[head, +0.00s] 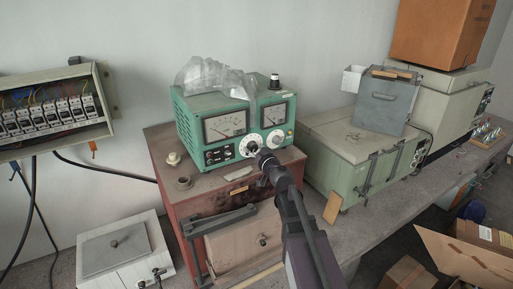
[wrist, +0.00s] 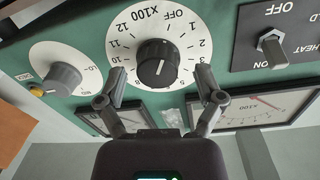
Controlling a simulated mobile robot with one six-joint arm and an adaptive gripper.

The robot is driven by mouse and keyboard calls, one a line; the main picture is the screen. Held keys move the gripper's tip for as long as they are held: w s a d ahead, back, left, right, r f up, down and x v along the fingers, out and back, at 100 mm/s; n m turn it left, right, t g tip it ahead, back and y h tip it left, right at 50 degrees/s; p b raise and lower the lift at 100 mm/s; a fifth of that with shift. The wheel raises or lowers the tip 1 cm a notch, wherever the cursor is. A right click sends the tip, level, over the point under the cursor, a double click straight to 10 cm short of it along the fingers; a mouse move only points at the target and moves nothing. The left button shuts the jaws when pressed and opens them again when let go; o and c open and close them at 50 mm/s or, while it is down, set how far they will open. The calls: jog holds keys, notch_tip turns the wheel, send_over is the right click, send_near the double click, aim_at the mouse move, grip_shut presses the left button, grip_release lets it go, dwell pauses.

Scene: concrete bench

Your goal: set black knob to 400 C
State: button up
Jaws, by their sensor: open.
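The black knob (wrist: 157,63) sits at the centre of a white dial (wrist: 134,22) on the green instrument's front, marked OFF, x100 and numbers up to 12. A pale line on the knob points down in the wrist view, towards the low numbers' far side around 6; the exact mark is hard to read. My gripper (wrist: 160,82) is open, its two fingers apart at the left and right of the knob's lower side, and no contact shows. In the head view my gripper (head: 264,158) is in front of the green instrument (head: 205,104) and partly covers the dial (head: 250,146).
A grey knob (wrist: 62,77) on a white disc and a HEAT toggle switch (wrist: 271,46) flank the dial. Meters lie beyond the fingers. A clear plastic bag (head: 215,76) rests on the instrument. It stands on a red-brown cabinet (head: 165,150); a pale green box (head: 345,155) is right.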

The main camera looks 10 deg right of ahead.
jog(key=shift+a, duration=0.1)
jog(key=shift+d, duration=0.2)
jog(key=c, duration=1.1)
jog(key=shift+c, duration=0.2)
